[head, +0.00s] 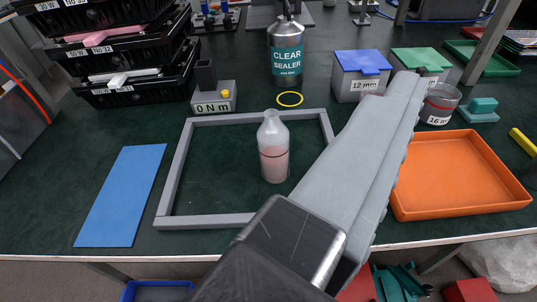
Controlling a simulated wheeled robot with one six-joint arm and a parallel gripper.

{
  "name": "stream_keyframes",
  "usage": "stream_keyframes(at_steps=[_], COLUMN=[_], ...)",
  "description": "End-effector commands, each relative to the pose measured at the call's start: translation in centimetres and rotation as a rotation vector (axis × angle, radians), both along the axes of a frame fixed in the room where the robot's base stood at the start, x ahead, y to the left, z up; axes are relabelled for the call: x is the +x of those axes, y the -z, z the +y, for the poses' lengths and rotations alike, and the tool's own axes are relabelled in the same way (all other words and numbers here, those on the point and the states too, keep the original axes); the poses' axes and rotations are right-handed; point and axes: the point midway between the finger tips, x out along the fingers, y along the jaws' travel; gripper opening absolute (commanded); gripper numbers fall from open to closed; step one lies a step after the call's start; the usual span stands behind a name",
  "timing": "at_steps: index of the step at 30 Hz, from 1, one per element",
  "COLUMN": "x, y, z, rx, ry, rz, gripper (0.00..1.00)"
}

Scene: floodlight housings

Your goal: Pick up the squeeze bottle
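The squeeze bottle (274,160) is translucent with a pale top and pink contents below a dark red line. It stands upright on the dark green bench inside a grey rectangular frame (172,178), right of its middle, and nothing holds it. My gripper (406,85) reaches from the bottom middle up to the right as a dark block and a long grey part with a toothed right edge. It is to the right of the bottle and apart from it. Only one side of it shows, so its opening is hidden.
A blue mat (122,195) lies left of the frame, an orange tray (460,178) right. Behind stand a torque block (213,103), a clear sealer can (287,55), a blue-lidded box (360,80) and a jar (440,104). The bench's front edge is near.

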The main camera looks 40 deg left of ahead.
Motion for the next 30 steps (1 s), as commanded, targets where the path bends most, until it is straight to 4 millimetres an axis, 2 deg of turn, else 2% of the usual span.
stream_keyframes(at_steps=[8, 15, 24, 30], x=[5.6, 10.0, 14.3, 16.4], y=[0.0, 0.6, 1.7, 2.6], z=[3.1, 6.6, 11.8, 15.6], rx=[0.092, 0.159, 0.201, 0.201], ry=[-0.054, -0.074, -0.054, -0.011], rz=[0.268, 0.532, 0.857, 1.070], gripper=[0.79, 0.79, 0.79, 0.79])
